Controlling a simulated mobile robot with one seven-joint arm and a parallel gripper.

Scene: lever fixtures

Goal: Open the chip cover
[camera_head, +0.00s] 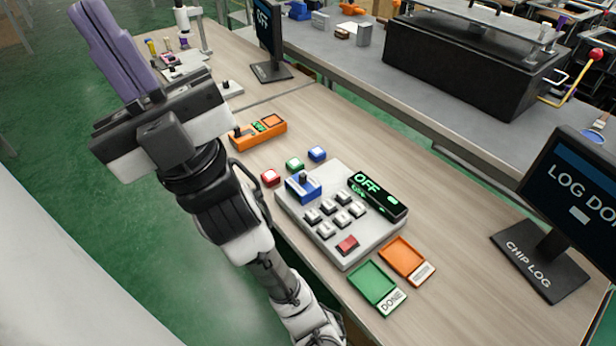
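My gripper (112,45) is at the upper left, raised over the green floor beside the table, its purple fingers side by side with no clear gap between them and nothing visible held. It is well apart from the grey console (375,238) on the wooden table. The console carries a blue block (304,190) with a small dark lever, several grey keys, a red key (347,245) and a black display (378,197) reading OFF. No part is labelled as a chip cover, and I cannot tell which part it is.
A green tray (371,285) marked DONE and an orange tray (400,255) lie before the console. An orange lever box (258,133) and red, green and blue buttons lie behind it. A CHIP LOG monitor (580,190) stands right. A black machine (455,75) occupies the back bench.

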